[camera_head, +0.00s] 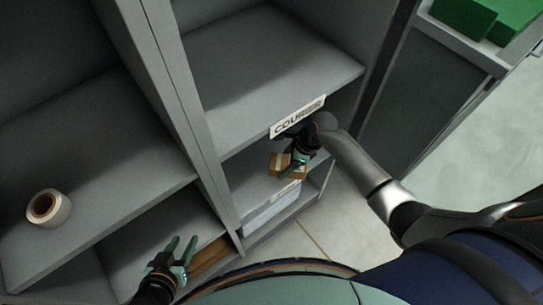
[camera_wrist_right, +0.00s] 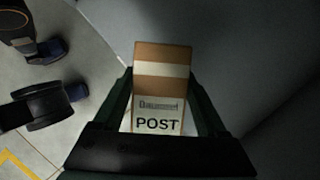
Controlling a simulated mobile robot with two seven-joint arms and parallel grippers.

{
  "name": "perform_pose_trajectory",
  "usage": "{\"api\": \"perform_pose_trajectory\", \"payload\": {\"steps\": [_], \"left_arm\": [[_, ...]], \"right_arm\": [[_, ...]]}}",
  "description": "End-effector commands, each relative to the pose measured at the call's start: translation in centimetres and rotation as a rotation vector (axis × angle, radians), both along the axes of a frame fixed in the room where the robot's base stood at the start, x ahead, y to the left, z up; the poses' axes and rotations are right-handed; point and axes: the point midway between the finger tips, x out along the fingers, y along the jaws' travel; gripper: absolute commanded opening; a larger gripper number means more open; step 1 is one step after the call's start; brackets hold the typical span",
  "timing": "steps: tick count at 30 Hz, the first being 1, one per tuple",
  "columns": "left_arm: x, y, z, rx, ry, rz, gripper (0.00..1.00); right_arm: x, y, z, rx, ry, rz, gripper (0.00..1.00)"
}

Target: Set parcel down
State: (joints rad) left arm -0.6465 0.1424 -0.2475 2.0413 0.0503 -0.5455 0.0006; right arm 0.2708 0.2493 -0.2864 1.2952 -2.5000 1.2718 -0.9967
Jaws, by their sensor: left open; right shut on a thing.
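The parcel (camera_head: 281,165) is a small brown cardboard box in the head view, at the shelf opening below the COURIER label. In the right wrist view the parcel (camera_wrist_right: 162,72) shows a pale tape band and a white label reading POST. My right gripper (camera_head: 296,163) is shut on the parcel, with one finger on each side of it. Whether the parcel touches the shelf (camera_head: 245,185) is not clear. My left gripper (camera_head: 178,255) is open and empty, low at the left in front of the left-hand shelves.
A COURIER sign (camera_head: 298,116) is on the shelf edge above the right gripper. A tape roll (camera_head: 48,208) lies on the left shelf. A vertical divider (camera_head: 190,110) separates the shelf columns. Green boxes (camera_head: 480,18) stand at the top right. A lower compartment holds a pale bin (camera_head: 268,208).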

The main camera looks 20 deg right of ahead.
Motion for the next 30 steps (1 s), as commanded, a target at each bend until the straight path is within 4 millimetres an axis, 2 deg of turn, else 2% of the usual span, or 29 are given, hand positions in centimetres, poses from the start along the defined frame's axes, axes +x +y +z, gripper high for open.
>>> {"api": "perform_pose_trajectory", "payload": {"steps": [1,4,14,15,19,30], "left_arm": [[0.1,0.1,-0.4,0.001,-0.003,0.000,0.45],[0.1,0.2,-0.8,0.003,-0.005,0.002,0.45],[0.1,0.4,-1.4,0.008,-0.006,0.002,0.45],[0.1,0.4,-1.7,0.007,-0.008,0.002,0.45],[-0.1,0.6,-2.3,0.011,-0.004,0.003,0.45],[-0.5,0.9,-2.6,0.016,0.006,0.004,0.45]], "right_arm": [[1.4,0.7,-0.1,0.006,-0.004,0.000,0.05],[3.2,1.3,-0.1,0.003,-0.002,-0.001,0.05],[5.9,2.3,-0.1,0.002,-0.002,0.002,0.05],[5.7,2.2,-1.2,0.002,0.003,-0.001,0.05],[5.7,2.1,-3.1,0.003,0.002,-0.001,0.05],[5.7,2.0,-3.6,-0.001,-0.001,0.001,0.05]]}}
